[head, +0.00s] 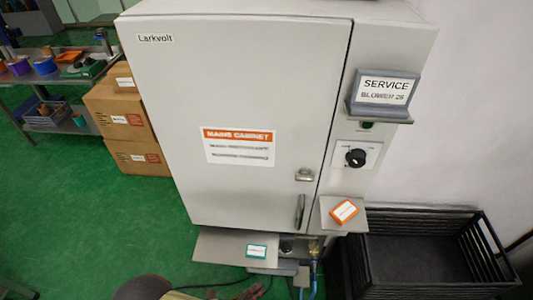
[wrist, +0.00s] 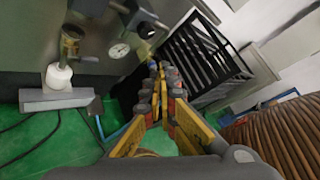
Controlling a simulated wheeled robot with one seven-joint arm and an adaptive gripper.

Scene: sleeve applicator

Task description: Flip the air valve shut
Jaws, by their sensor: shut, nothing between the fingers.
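My gripper (wrist: 156,70) is shut and empty in the wrist view, its yellow and grey fingers together. Its tips point at the air fittings under the cabinet. I cannot tell the lever's position or whether the tips touch anything. In the head view, a brass fitting (head: 314,246) shows partly under the cabinet; my gripper is not clearly visible there.
The grey mains cabinet (head: 248,95) stands above the fittings, with a black rotary knob (head: 356,157) on its side panel. A black crate (head: 420,258) stands at right. Blue hoses (head: 314,278) hang below. Cardboard boxes (head: 117,113) and a cart are at left. Green floor is open at left.

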